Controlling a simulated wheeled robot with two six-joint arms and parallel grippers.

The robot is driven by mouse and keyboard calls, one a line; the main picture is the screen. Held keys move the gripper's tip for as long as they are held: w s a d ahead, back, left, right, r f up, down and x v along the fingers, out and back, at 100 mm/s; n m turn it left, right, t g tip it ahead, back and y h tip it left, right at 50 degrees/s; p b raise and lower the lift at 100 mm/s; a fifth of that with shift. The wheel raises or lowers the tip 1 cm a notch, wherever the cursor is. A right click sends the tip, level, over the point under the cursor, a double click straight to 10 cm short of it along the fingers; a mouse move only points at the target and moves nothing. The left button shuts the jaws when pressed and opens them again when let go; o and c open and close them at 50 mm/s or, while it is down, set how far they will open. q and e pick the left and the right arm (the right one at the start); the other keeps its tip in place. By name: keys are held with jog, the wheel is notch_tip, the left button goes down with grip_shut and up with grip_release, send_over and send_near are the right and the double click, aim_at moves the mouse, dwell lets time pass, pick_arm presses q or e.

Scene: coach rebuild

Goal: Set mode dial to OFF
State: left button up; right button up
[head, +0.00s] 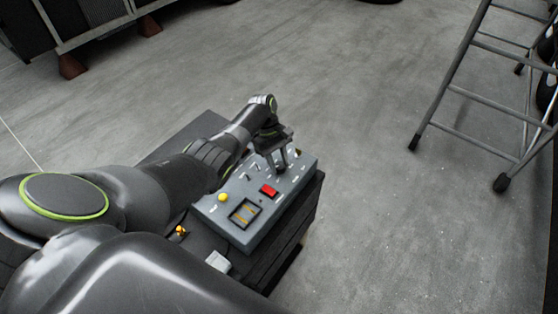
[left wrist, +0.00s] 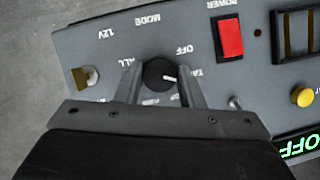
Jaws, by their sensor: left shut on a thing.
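The black round mode dial (left wrist: 160,73) sits on the grey control panel (left wrist: 185,20) below the printed word MODE. Its white pointer line points right and slightly down in the left wrist view, toward a partly hidden label starting "TA", below the OFF label (left wrist: 184,49). My left gripper (left wrist: 159,75) is shut on the dial, one finger on each side. In the head view my left gripper (head: 278,160) reaches down to the far part of the panel (head: 214,213) and hides the dial. Labels below the dial are partly covered by the gripper. My right gripper is not in view.
A metal ladder (head: 470,95) stands at right. The concrete floor around is mostly clear.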

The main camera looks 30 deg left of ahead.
pick_arm(q)
jog(key=n+t, duration=0.1)
jog(key=n, duration=0.2)
jog(key=n+t, duration=0.1)
jog(key=n, duration=0.2)
jog(key=shift+s+t, duration=0.15)
jog(key=shift+t, duration=0.15)
jog(key=n+t, duration=0.1)
jog(key=n, duration=0.2)
jog(key=n+t, duration=0.1)
jog(key=n, duration=0.2)
jog(key=shift+s+y, duration=0.15)
jog(key=shift+y, duration=0.15)
jog(key=shift+n, duration=0.3)
jog(key=o, duration=1)
jog(key=shift+s+a+r, duration=0.1)
jog(key=shift+a+r, duration=0.1)
jog(key=shift+r, duration=0.3)
jog(key=b+v, duration=0.2)
jog(key=v, duration=1.4)
jog(key=shift+s+b, duration=0.2)
jog(key=shift+b, duration=0.1)
